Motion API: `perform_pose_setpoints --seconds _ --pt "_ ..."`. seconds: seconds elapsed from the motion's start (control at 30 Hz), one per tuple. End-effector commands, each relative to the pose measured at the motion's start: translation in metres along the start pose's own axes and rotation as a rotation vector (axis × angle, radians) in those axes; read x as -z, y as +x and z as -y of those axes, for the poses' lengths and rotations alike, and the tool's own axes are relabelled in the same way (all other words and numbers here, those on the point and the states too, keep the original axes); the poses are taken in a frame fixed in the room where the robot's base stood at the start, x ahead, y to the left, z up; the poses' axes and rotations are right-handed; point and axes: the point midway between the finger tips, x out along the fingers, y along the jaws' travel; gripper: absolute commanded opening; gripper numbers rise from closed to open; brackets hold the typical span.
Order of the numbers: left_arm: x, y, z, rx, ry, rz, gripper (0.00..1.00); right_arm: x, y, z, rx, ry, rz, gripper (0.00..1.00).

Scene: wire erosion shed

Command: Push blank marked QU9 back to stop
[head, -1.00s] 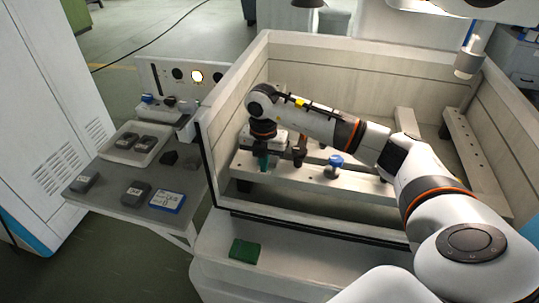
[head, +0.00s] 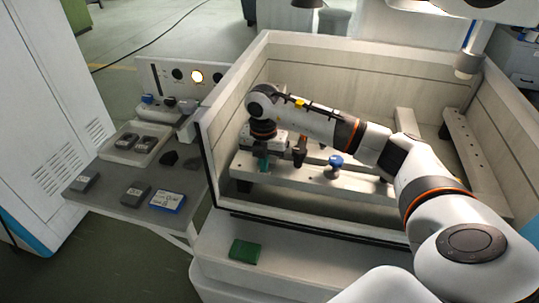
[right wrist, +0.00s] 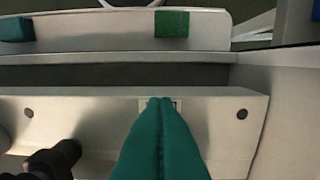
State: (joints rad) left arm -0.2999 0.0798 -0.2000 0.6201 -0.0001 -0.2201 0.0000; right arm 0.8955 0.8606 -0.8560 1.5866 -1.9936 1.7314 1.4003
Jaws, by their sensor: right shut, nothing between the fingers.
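My right gripper (head: 263,160) hangs down over the pale rail (head: 310,178) in the machine's tank. Its teal fingers (right wrist: 161,108) are shut together, with nothing between them. In the right wrist view a small pale rectangular piece (right wrist: 145,104) shows at both sides of the fingertips on the rail; the fingers hide most of it. I cannot tell whether it is the QU9 blank or whether they touch. Grey blanks lie on the side table, one at the left (head: 84,183) and one nearer the middle (head: 135,194). Their marks are too small to read. My left gripper is not recognisable.
A black clamp (right wrist: 55,158) stands beside my fingers on the rail. A blue knob (head: 336,161) stands further right. A green block (head: 244,251) lies on the front ledge. Tank walls surround the rail.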

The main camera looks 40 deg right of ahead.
Motion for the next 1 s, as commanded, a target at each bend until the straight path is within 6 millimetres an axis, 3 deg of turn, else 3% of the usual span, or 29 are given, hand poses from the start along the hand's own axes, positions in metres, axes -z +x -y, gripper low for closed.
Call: perform_pose_setpoints --seconds 1.0 --pt "0.001 0.005 0.0 0.0 0.0 0.0 0.36 0.013 0.0 0.0 0.0 0.001 -0.001 0.0"
